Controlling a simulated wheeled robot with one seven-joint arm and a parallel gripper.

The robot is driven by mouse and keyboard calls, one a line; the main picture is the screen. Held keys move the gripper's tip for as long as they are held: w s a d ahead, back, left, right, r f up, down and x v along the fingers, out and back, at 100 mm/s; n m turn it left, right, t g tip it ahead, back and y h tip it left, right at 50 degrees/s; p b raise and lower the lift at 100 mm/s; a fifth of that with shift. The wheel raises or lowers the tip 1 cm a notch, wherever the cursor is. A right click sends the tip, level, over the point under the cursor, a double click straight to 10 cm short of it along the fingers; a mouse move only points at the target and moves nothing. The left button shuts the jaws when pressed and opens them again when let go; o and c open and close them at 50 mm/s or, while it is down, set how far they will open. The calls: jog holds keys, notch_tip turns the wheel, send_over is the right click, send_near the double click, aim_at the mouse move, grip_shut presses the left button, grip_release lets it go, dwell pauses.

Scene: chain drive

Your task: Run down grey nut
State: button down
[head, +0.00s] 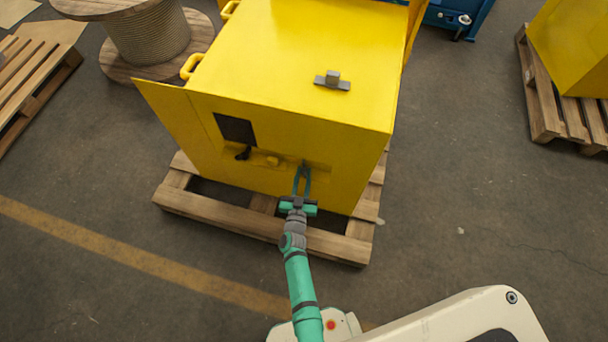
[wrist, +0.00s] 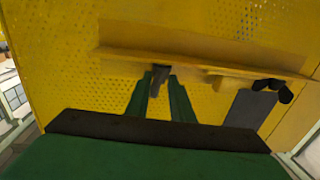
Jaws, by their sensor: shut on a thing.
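The yellow machine housing (head: 270,110) stands on a wooden pallet, with a narrow ledge on the face towards me. A dark grey piece (wrist: 160,76), which looks like the grey nut, sits at the underside of this ledge (wrist: 205,64) in the wrist view. My gripper (head: 303,172) reaches to the right part of that face. In the wrist view the two green fingers (wrist: 162,85) close in on both sides of the grey piece and are shut on it. The fingers and the ledge hide part of it, so its thread is not visible.
A dark plate (wrist: 250,107) with a black knob (wrist: 272,90) is right of my fingers in the wrist view. A grey block (head: 332,81) lies on the housing top. The pallet (head: 210,210) juts out below my gripper.

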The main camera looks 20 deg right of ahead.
jog(key=shift+m+h, duration=0.3)
jog(key=shift+h, duration=0.2)
jog(key=shift+w+a+m+g+h, duration=0.15)
jog(key=shift+m+g+h, duration=0.45)
jog(key=shift+h, duration=0.1)
jog(key=shift+w+a+m+g+h, duration=0.1)
jog(key=shift+a+m+g+h, duration=0.05)
jog(key=shift+m+g+h, duration=0.45)
jog(key=shift+w+a+m+g+h, duration=0.25)
jog(key=shift+m+g+h, duration=0.85)
jog(key=shift+g, duration=0.45)
jog(key=shift+w+a+m+g+h, duration=0.1)
jog(key=shift+w+m+g+h, duration=0.15)
jog(key=shift+m+g+h, duration=0.95)
jog(key=shift+w+a+m+g+h, duration=0.25)
jog(key=shift+m+g+h, duration=0.45)
jog(key=shift+m+g, duration=0.9)
jog(key=shift+w+d+r+g, duration=0.1)
jog(key=shift+g, duration=0.85)
jog(key=c, duration=1.8)
grip_release()
jog(key=shift+o, duration=0.2)
jog(key=s+a, duration=0.2)
jog(key=a, duration=0.8)
jog(key=shift+a, duration=0.3)
